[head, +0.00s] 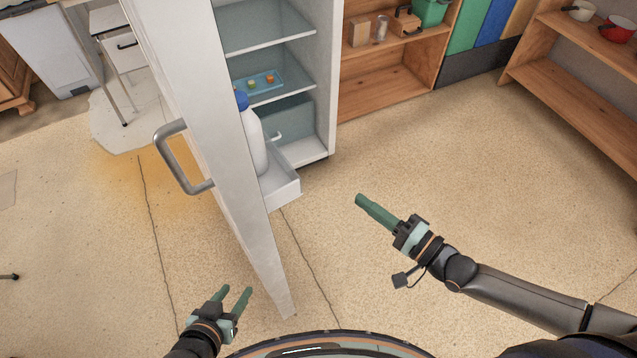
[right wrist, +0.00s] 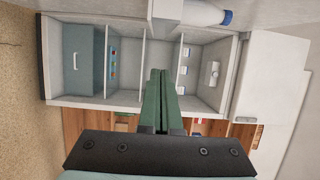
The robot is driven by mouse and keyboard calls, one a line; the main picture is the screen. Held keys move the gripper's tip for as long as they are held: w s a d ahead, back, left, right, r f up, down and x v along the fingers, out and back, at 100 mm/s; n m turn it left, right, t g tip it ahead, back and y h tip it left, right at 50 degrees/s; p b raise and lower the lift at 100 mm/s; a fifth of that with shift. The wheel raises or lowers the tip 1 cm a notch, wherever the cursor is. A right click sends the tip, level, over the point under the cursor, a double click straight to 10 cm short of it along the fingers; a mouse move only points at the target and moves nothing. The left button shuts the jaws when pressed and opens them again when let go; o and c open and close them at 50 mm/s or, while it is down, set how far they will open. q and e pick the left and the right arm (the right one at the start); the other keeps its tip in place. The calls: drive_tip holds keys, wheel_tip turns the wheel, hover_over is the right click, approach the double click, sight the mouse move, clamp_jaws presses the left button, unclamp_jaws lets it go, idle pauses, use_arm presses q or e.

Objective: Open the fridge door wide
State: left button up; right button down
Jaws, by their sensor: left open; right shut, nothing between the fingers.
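The white fridge door (head: 221,140) stands swung out from the fridge (head: 325,80), edge toward me, with its grey handle (head: 172,165) on its left face. A white bottle with a blue cap (head: 252,140) stands in the door's shelf (head: 284,190). My left gripper (head: 236,291) is open and empty, low and left of the door's near bottom end. My right gripper (head: 360,199) is shut and empty, on the right of the door, apart from it and the fridge. In the right wrist view its closed green fingers (right wrist: 155,75) show before the fridge interior (right wrist: 125,60).
A blue tray (head: 258,86) with small items lies on a fridge shelf. A wooden shelf unit (head: 385,95) adjoins the fridge, and another (head: 580,85) stands far right. A white chair-like piece (head: 125,55) stands behind the door. The floor (head: 440,160) right of the door is clear.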

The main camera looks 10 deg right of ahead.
use_arm(q)
drive_tip(key=shift+a+r, duration=0.1)
drive_tip(key=shift+a, duration=0.3)
use_arm(e)
drive_tip(key=w+a, duration=0.6)
drive_tip(key=a, duration=0.4)
drive_tip(key=shift+f, duration=0.1)
